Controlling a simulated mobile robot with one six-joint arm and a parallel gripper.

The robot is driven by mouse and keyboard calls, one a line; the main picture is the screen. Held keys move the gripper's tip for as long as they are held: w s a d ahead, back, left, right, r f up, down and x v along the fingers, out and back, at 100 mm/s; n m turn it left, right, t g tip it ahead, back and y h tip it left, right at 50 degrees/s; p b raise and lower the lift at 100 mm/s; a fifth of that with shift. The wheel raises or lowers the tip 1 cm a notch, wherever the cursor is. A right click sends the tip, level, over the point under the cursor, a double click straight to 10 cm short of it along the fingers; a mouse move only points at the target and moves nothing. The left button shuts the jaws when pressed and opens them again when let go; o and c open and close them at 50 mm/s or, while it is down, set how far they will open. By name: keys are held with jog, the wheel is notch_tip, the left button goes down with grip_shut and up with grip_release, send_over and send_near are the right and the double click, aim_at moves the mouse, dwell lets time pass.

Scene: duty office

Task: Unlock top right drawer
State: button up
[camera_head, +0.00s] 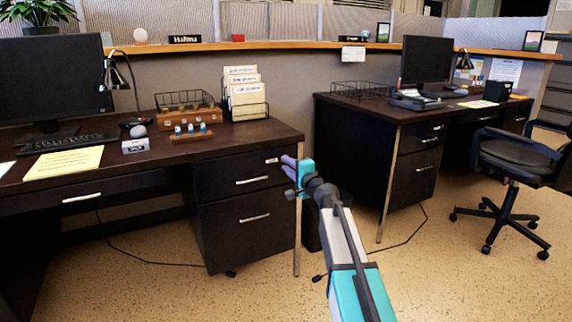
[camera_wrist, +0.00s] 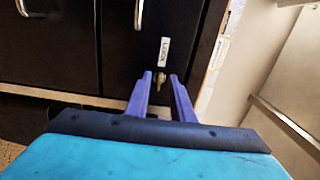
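The top right drawer (camera_head: 235,172) of the near desk is a dark front with a silver handle, and it looks closed. It also shows in the wrist view (camera_wrist: 180,20), where a white label (camera_wrist: 164,50) sits beside a small brass key or lock piece (camera_wrist: 158,79). My gripper (camera_head: 286,166) is at the drawer's right end. In the wrist view its two purple fingers (camera_wrist: 160,78) are apart, with the brass piece between their tips. A gap shows between the fingers. I cannot tell whether either finger touches the piece.
A larger drawer (camera_head: 248,225) lies below. The desktop (camera_head: 215,145) holds a file rack (camera_head: 245,100), a wooden stamp holder (camera_head: 188,117) and a monitor (camera_head: 50,80). A second desk (camera_head: 345,150) and an office chair (camera_head: 515,160) stand to the right. Floor in front is clear.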

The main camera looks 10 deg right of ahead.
jog(key=p+v, duration=0.3)
jog(key=v, duration=0.9)
dwell(0.3)
jog(key=shift+r, duration=0.1)
